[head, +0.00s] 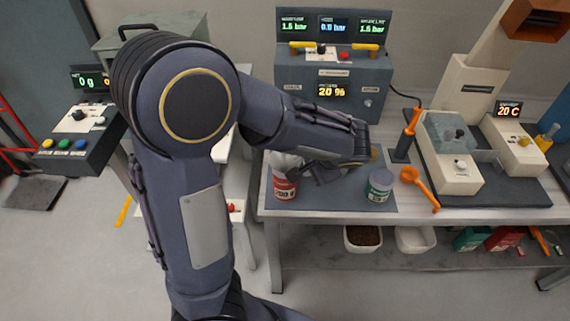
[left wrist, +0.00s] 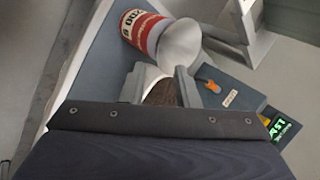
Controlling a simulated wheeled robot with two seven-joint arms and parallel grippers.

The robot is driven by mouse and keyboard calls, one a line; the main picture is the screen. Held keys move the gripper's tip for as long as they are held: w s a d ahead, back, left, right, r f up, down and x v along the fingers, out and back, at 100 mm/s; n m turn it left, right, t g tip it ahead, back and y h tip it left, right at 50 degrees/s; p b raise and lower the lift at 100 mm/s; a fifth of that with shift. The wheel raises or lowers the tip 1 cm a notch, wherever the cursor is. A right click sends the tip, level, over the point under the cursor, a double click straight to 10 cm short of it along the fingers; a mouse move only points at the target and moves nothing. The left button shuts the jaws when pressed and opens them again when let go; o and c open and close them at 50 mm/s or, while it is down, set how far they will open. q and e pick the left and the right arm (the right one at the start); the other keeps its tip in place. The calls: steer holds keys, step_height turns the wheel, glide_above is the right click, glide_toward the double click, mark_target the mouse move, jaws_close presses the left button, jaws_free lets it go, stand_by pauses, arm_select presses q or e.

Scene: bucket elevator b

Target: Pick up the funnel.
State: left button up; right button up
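The funnel is a pale grey-white cone (left wrist: 180,43) at the top middle of the left wrist view, against the open end of a red-and-white can (left wrist: 141,30). In the head view the funnel (head: 284,159) shows partly above the red-and-white can (head: 284,186), behind my fingers. My left gripper (head: 318,172) is low over the table mat, just right of the funnel. In the left wrist view a grey finger-like piece (left wrist: 187,86) reaches close to the funnel's rim. Contact and finger spacing are unclear. My right gripper is not in view.
A green-grey can (head: 380,186) stands right of my left gripper, with an orange scoop (head: 420,188) beyond it. The control box (head: 333,85) stands behind. The table's front edge is close to both cans. Bins (head: 363,238) sit on the lower shelf.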

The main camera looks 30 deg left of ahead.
arm_select(q)
steer(key=x, duration=0.5)
steer(key=shift+s+p, duration=0.1)
steer(key=shift+p, duration=0.25)
jaws_close()
